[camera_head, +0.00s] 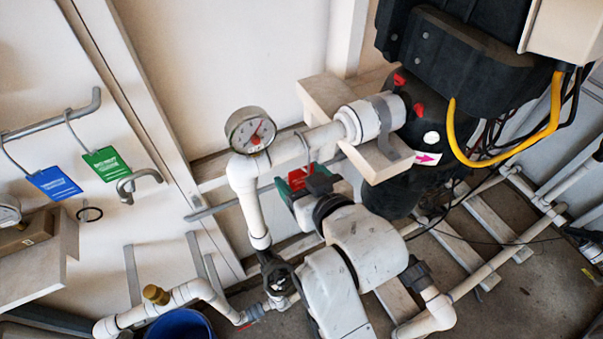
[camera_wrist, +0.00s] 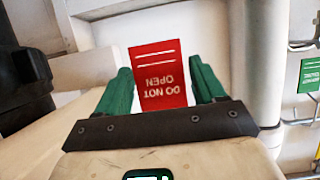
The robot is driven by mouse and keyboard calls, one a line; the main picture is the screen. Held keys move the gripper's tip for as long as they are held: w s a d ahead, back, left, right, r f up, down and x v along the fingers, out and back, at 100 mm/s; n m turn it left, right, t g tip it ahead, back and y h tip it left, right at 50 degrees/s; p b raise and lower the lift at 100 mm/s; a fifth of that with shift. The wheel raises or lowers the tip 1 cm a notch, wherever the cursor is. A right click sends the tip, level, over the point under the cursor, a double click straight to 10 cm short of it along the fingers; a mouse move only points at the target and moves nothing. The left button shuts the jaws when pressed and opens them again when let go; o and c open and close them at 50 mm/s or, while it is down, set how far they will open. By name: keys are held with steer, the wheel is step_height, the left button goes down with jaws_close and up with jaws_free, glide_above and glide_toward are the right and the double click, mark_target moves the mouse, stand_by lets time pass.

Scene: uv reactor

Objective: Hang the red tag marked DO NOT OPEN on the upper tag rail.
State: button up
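The red tag (camera_wrist: 160,76) marked DO NOT OPEN sits between the green fingers of my gripper (camera_wrist: 162,86). Its lettering is upside down in the wrist view. The upper tag rail (camera_head: 48,125) is on the wall at the far left, well apart from my gripper. A blue tag (camera_head: 54,183) and a green tag (camera_head: 105,163) hang from it.
A white pipe (camera_head: 248,196) with a round gauge (camera_head: 250,130) stands between my gripper and the upper rail. A lower grey bar (camera_head: 225,206) runs behind the pipe. A black unit (camera_head: 455,60) with a yellow cable (camera_head: 505,152) is at the right. A blue bucket (camera_head: 180,325) is below.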

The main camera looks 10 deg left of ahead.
mark_target(302, 168)
steer(key=c, duration=0.8)
steer(key=shift+r, duration=0.85)
step_height(302, 168, up, 2)
steer(key=shift+r, duration=0.1)
steer(key=shift+s+d+p, duration=0.8)
steer(key=shift+s+d, duration=0.85)
steer(key=shift+s, duration=0.85)
steer(key=shift+s+d+p, duration=0.85)
steer(key=shift+s+d, duration=0.85)
steer(key=shift+s, duration=0.8)
steer(key=shift+s+d+p, duration=0.8)
steer(key=shift+s+d, duration=0.85)
steer(key=shift+s, duration=0.85)
